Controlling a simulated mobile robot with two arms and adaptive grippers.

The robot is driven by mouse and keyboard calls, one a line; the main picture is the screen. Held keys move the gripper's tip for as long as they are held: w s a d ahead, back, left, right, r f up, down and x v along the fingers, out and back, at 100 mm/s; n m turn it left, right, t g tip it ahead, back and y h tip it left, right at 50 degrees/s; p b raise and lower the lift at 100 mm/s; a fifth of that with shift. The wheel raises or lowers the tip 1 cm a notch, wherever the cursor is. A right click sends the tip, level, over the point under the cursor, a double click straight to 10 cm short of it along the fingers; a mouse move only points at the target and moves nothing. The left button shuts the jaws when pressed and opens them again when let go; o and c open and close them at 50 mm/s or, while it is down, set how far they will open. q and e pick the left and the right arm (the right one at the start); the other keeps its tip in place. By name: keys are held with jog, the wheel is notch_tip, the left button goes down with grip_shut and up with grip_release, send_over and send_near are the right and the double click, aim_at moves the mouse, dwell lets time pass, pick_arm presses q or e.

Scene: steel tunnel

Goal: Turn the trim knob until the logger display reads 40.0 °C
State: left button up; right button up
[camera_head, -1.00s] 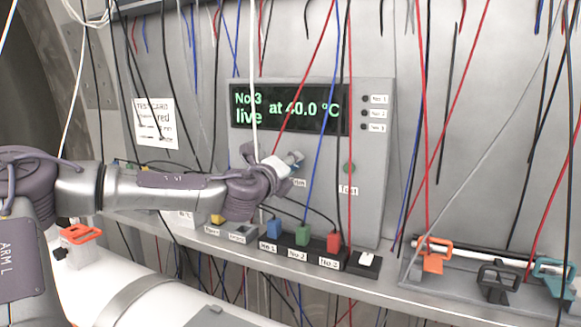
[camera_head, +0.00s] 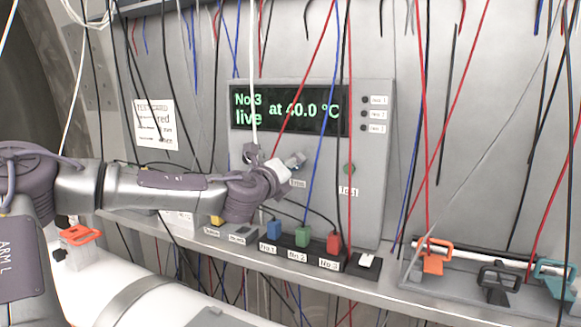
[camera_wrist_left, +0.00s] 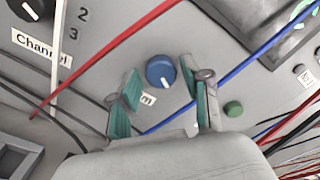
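The logger (camera_head: 372,205) is a grey box whose dark display (camera_head: 290,107) reads "No 3 live at 40.0 °C" in green. The trim knob is a blue round knob with a white mark (camera_wrist_left: 160,72) in the left wrist view. Its label is partly covered there by a finger. My left gripper (camera_head: 290,163) is in front of the panel in the head view. In the left wrist view its green-padded fingers (camera_wrist_left: 163,90) are apart, one on each side of the knob, with visible gaps. It appears open and empty. My right gripper is not in view.
The channel knob (camera_wrist_left: 32,8) is left of the trim knob, and a green button (camera_wrist_left: 233,109) is right of it. Red, blue and white cables hang across the panel. Coloured plugs (camera_head: 303,236) stand on the ledge below. Clamps (camera_head: 432,255) are at the right.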

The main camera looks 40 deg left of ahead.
pick_arm(q)
jog(key=shift+o, duration=0.4)
jog(key=shift+r, duration=0.1)
jog(key=shift+s, duration=0.15)
jog(key=v, duration=1.1)
jog(key=shift+s, duration=0.35)
jog(key=shift+d, duration=0.15)
